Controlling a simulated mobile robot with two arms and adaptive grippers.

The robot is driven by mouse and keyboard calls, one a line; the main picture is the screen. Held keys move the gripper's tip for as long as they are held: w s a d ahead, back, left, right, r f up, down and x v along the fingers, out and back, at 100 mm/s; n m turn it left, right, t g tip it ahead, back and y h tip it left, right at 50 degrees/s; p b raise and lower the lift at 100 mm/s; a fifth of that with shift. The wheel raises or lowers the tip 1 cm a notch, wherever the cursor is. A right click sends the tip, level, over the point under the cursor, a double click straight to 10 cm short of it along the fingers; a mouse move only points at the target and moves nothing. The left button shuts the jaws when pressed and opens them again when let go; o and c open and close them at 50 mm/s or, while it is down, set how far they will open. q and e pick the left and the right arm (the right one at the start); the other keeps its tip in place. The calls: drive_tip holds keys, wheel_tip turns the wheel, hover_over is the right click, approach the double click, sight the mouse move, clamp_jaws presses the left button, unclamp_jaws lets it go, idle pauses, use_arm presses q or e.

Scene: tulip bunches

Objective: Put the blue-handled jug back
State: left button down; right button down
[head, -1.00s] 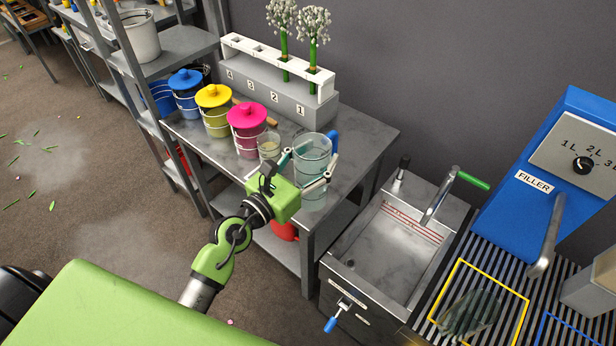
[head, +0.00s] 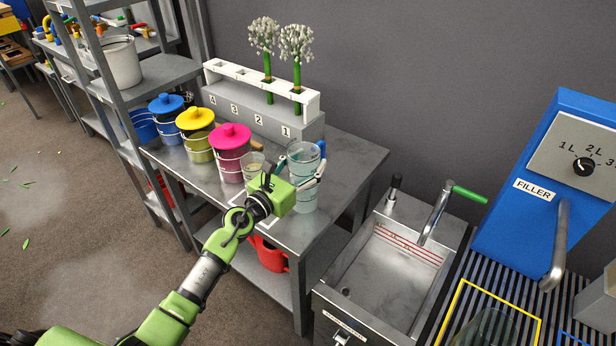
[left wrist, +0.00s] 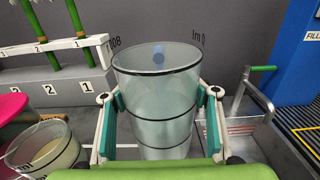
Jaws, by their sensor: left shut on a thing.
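The jug (head: 305,174) is a clear, tall vessel with dark rings, upright at the right end of the grey metal table (head: 345,165). Its blue handle (head: 322,150) is on the far side, and shows through the glass in the left wrist view (left wrist: 158,54). My left gripper (head: 303,178) is shut around the jug from the near side, with one finger on each side of it in the left wrist view (left wrist: 160,112). I cannot tell whether the jug's base touches the table. My right gripper is not in view.
A small clear cup (head: 252,166) stands just left of the jug. Pink (head: 231,155), yellow (head: 197,135) and blue (head: 168,118) lidded buckets line up further left. A numbered flower rack (head: 262,110) is behind. A sink (head: 385,268) and blue filler (head: 545,190) are at right.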

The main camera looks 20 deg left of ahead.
use_arm(q)
drive_tip(key=shift+w+f+b, duration=0.15)
drive_tip(key=shift+f+b, duration=0.7)
drive_tip(key=shift+f, duration=0.65)
drive_tip(key=shift+f, duration=0.2)
drive_tip(key=c, duration=0.8)
unclamp_jaws()
drive_tip(key=shift+f, duration=0.1)
drive_tip(key=shift+c, duration=0.2)
drive_tip(key=shift+o, duration=0.2)
approach(295, 184)
drive_tip(key=x, duration=0.4)
drive_tip(key=shift+w+d+b, duration=0.2)
drive_tip(key=shift+w+b, duration=0.1)
drive_tip(key=shift+b, duration=0.1)
drive_tip(key=shift+s+a, duration=0.25)
drive_tip(key=shift+s, duration=0.4)
